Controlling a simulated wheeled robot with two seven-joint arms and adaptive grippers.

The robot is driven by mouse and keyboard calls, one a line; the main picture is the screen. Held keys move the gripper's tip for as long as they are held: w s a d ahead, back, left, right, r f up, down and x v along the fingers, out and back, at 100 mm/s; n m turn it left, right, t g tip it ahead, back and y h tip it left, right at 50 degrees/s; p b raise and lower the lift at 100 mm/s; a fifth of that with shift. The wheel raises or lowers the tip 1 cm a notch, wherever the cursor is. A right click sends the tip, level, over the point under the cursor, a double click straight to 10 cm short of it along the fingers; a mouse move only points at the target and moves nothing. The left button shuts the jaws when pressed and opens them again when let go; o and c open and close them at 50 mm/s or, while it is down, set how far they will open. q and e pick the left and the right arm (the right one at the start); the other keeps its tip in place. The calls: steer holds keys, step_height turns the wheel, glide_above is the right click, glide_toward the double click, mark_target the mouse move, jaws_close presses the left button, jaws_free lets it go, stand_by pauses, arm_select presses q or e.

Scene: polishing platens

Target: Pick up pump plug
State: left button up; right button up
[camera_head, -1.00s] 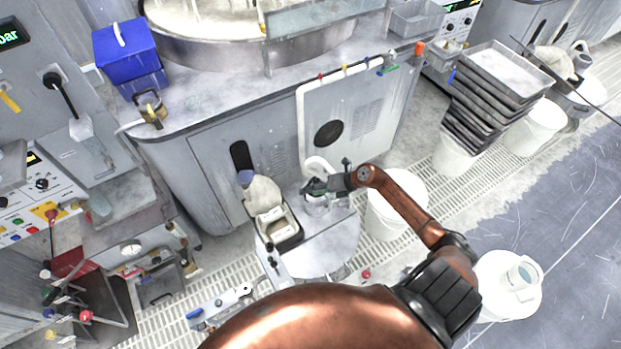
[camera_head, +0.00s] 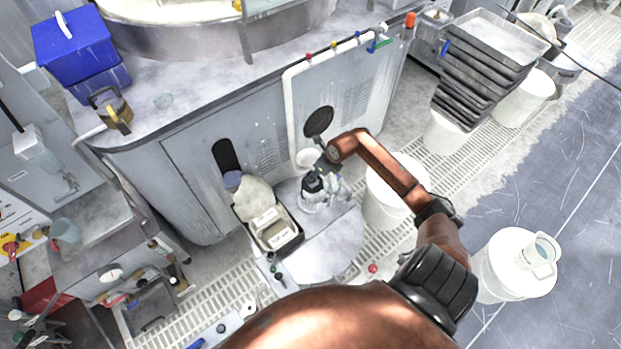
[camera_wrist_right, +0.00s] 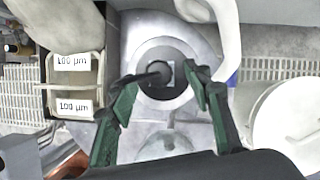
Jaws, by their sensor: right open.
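The likely pump plug (camera_wrist_right: 168,82) is a dark round piece with a small pale square on top, set in a round pale metal fitting in the right wrist view. In the head view a black-topped piece (camera_head: 313,184) stands at the same place, on the low grey stand beside the cabinet. My right gripper (camera_wrist_right: 163,80) is open, with green-padded fingers on either side of the dark piece. I cannot tell if they touch it. In the head view my right gripper (camera_head: 320,178) points down there and partly hides the piece. My left gripper is out of view.
A black tray (camera_head: 272,233) with "100 µm" labelled containers is close left. A white hose (camera_wrist_right: 229,40) rises close beside the right finger in the wrist view. A white bucket (camera_head: 388,205) stands right of the stand. The stand's front top (camera_head: 325,245) is clear.

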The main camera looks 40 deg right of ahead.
steer(key=shift+w+a+f, duration=0.1)
steer(key=shift+w+f, duration=0.15)
steer(key=shift+f, duration=0.4)
steer(key=c, duration=0.5)
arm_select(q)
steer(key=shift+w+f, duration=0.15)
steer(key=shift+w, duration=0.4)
arm_select(e)
jaws_close()
